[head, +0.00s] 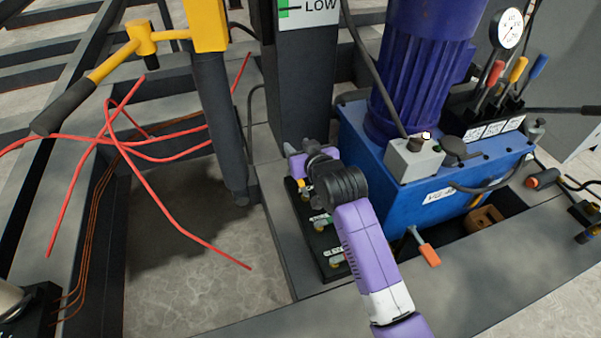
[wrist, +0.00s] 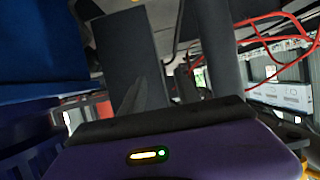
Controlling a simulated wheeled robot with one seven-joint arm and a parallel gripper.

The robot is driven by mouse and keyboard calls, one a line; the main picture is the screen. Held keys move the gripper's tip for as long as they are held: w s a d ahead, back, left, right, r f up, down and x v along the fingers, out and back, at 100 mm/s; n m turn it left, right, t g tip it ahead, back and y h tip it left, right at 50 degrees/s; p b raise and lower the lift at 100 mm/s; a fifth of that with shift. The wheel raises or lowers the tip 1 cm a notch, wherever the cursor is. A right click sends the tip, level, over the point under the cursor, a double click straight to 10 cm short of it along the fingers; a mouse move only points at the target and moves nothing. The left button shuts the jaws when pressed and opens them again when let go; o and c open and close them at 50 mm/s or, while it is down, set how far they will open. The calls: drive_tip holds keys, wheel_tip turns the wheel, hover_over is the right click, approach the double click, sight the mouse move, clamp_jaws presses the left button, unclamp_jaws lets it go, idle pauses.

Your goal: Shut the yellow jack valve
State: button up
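A black valve block (head: 310,238) with several small valves and white labels lies on the floor frame beside the blue pump unit. A small yellow part (head: 301,184), probably the yellow valve's handle, shows at its far end, partly covered by my gripper. My gripper (head: 297,158) is over that far end; contact cannot be told. In the wrist view two dark fingers of my gripper (wrist: 161,88) stand apart with a gap between them, and nothing is clearly held. I cannot make out the valve there.
The blue pump unit (head: 440,183) stands close at right. A grey column (head: 303,85) and a yellow-topped post (head: 208,25) rise behind the block. Red cables (head: 140,165) and a yellow tool with a dark grip (head: 100,70) are at left. Bare floor (head: 190,265) lies left of the block.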

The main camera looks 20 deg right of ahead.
drive_tip(key=w+r+g, duration=0.2)
drive_tip(key=w, duration=0.2)
drive_tip(key=g, duration=0.7)
approach(301, 181)
drive_tip(key=shift+w+a+f, duration=0.1)
drive_tip(key=shift+w+a, duration=0.15)
drive_tip(key=shift+w, duration=0.2)
drive_tip(key=b+x, duration=0.4)
drive_tip(key=x, duration=0.3)
drive_tip(key=shift+w+d+f, duration=0.1)
clamp_jaws()
